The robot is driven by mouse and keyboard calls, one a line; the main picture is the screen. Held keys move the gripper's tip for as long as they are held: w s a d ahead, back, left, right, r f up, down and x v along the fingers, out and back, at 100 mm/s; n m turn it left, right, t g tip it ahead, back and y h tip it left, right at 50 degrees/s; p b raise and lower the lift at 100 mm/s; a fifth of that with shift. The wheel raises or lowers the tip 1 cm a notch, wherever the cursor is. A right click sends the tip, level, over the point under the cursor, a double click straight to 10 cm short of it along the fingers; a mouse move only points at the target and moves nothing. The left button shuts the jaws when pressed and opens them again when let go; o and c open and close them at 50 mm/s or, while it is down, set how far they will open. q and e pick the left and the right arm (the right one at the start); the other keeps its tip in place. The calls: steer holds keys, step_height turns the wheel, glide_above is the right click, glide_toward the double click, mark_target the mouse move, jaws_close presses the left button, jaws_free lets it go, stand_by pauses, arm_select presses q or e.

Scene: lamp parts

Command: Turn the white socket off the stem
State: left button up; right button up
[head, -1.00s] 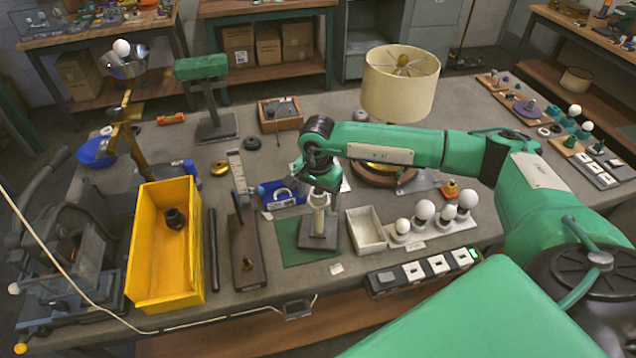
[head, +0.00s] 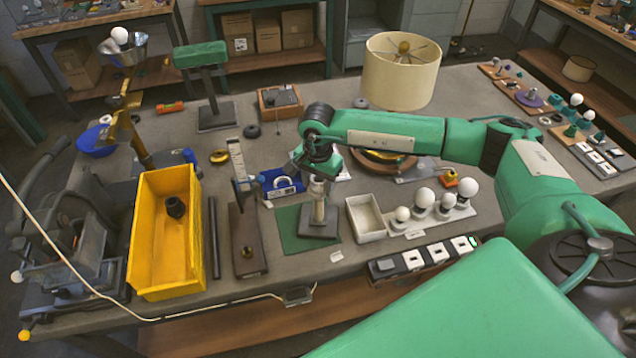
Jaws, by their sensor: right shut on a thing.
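The white socket (head: 317,187) sits at the top of a short upright stem (head: 318,210), which rises from a dark square base (head: 319,229) on a green mat (head: 288,240). My right gripper (head: 316,180) points down over the stem and is shut on the socket. The gripper and wrist hide much of the socket. I cannot tell whether the socket has turned on the stem. My left gripper is not in view.
A white open tray (head: 368,234) and several bulbs (head: 423,198) stand right of the base. A lampshade (head: 400,85) stands behind my right arm.

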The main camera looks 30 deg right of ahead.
steer(key=shift+r, duration=0.85)
steer(key=shift+r+p, duration=0.3)
steer(key=shift+r, duration=0.45)
steer(key=shift+r, duration=0.1)
steer(key=shift+r+p, duration=0.45)
steer(key=shift+r, duration=1.45)
